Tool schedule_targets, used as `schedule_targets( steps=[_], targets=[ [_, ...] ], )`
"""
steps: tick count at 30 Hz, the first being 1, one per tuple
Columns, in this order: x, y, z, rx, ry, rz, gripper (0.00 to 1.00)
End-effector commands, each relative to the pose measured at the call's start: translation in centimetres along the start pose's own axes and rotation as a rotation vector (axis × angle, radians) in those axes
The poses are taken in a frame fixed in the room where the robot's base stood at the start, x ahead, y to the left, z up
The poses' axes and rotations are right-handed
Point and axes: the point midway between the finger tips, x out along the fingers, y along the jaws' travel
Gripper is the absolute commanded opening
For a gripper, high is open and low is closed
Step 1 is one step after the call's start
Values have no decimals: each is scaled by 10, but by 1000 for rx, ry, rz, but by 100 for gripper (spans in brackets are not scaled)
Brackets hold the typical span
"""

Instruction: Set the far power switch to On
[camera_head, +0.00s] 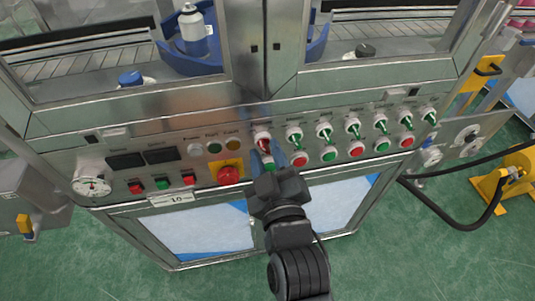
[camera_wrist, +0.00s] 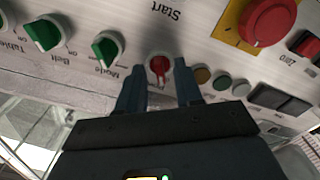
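The control panel (camera_head: 310,140) has a top row of rotary switches. The leftmost is a red knob (camera_head: 262,139), which I take for the power switch, though its label is too small to read. In the wrist view the red knob (camera_wrist: 159,66) sits between and just beyond the fingertips. My gripper (camera_head: 267,157) is at the panel in front of it, with its fingers (camera_wrist: 159,88) apart, one on each side of the knob. I cannot tell whether either finger touches it.
Green switches (camera_wrist: 107,47) run along the row beside the red knob. Red and green buttons (camera_head: 300,160) lie below. A red emergency stop (camera_head: 228,174) on a yellow plate is to the left. A black cable (camera_head: 440,213) hangs at right.

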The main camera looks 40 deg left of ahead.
Motion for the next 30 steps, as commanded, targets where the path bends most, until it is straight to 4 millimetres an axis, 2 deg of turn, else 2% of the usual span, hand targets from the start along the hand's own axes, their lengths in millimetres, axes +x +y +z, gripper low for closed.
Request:
schedule_targets(
  steps=[3, 14, 30],
  targets=[
    [0, 0, 0, 0, 0, 0, 34],
    [0, 0, 0, 0, 0, 0, 0],
    [0, 1, 0, 46, 0, 1, 0]
  ],
)
